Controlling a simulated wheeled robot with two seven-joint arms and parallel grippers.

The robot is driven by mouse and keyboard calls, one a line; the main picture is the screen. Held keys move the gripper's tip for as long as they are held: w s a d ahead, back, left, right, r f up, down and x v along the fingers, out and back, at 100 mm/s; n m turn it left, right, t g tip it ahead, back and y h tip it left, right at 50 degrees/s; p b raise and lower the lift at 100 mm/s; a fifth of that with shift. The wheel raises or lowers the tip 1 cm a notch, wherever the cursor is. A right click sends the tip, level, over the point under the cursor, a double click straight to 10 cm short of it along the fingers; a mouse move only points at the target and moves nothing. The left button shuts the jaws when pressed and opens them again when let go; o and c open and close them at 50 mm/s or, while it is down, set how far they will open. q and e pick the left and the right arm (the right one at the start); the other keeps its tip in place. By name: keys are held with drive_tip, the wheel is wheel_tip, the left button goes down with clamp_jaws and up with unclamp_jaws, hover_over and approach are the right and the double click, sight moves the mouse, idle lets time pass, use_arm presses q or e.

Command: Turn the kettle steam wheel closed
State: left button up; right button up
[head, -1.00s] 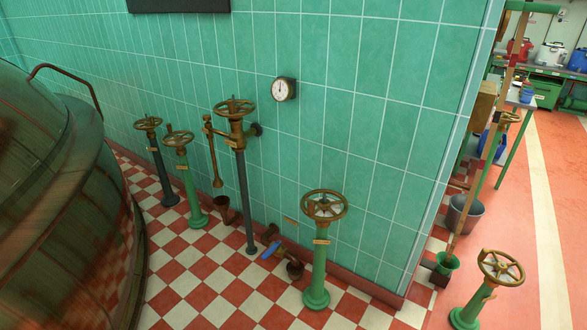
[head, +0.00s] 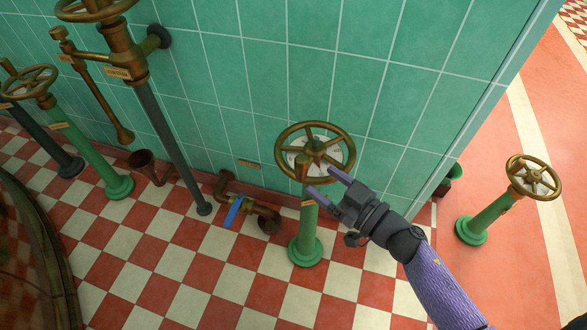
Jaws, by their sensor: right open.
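A brass handwheel (head: 279,148) with a pale plate under its spokes tops a green post (head: 306,232) near the wall's corner. My right gripper (head: 325,184) comes in from the lower right, open and empty. Its two fingers point up and left, and in the picture they lie just below the wheel's near rim, by the top of the post. I cannot tell whether they touch it. Other brass wheels stand at the left, one on a green post (head: 30,82) and one on a dark pipe (head: 92,10). Their labels are too small to read. My left gripper is out of view.
Another wheel (head: 533,178) on a green post stands at the right. A low pipe with a blue lever (head: 234,211) lies by the tiled wall (head: 385,60). The rounded kettle edge (head: 35,265) fills the lower left. The checkered floor (head: 215,275) in front is clear.

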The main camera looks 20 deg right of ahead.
sight(307, 170)
drive_tip(key=b+x, duration=0.2)
drive_tip(key=x, duration=0.5)
drive_tip(key=shift+w+a, duration=0.3)
drive_tip(key=shift+w, duration=0.25)
drive_tip(key=shift+r, duration=0.1)
drive_tip(key=c, duration=1)
